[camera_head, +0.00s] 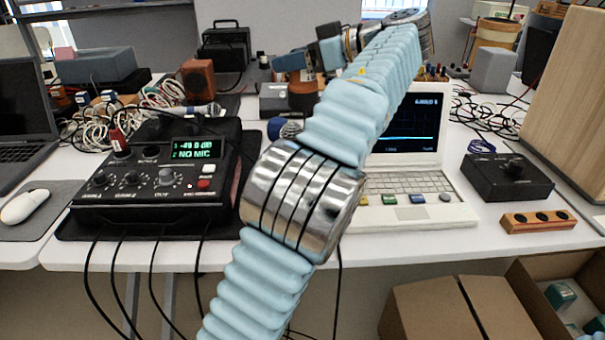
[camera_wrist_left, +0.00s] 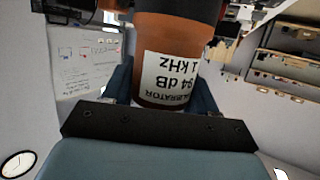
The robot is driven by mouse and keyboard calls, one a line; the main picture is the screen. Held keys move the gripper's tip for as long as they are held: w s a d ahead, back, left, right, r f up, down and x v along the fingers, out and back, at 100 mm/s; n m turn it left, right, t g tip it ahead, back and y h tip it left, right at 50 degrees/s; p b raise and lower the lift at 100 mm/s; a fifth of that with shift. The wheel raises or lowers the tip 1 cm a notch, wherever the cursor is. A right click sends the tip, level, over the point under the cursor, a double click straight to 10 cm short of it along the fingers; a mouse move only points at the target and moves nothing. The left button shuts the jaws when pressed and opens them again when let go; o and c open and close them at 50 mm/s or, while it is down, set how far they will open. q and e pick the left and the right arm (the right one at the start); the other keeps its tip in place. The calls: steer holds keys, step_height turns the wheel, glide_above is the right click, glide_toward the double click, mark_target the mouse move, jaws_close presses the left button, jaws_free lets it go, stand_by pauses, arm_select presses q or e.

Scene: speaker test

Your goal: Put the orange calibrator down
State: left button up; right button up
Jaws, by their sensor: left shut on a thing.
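The orange calibrator (camera_wrist_left: 150,38) is upside down in the left wrist view, with a dark end at the top edge and a white label reading "94 dB 1 kHz". My left gripper (camera_wrist_left: 162,90) is shut on it, its dark blue fingers on both sides. In the head view my left gripper (camera_head: 311,60) is raised above the back part of the table. My right gripper is not in view.
A black meter box (camera_head: 150,180) reading "NO MIC" stands front left. A white laptop-like analyser (camera_head: 410,185) is partly behind my arm. A black knob box (camera_head: 508,178) and a wooden block with holes (camera_head: 538,221) sit right. Cables clutter the back left.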

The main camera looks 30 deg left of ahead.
arm_select(q)
step_height(320, 180, down, 18)
steer(key=shift+a+f+b, duration=0.1)
steer(key=shift+f+b, duration=0.1)
steer(key=shift+b, duration=1)
steer(key=o, duration=1.4)
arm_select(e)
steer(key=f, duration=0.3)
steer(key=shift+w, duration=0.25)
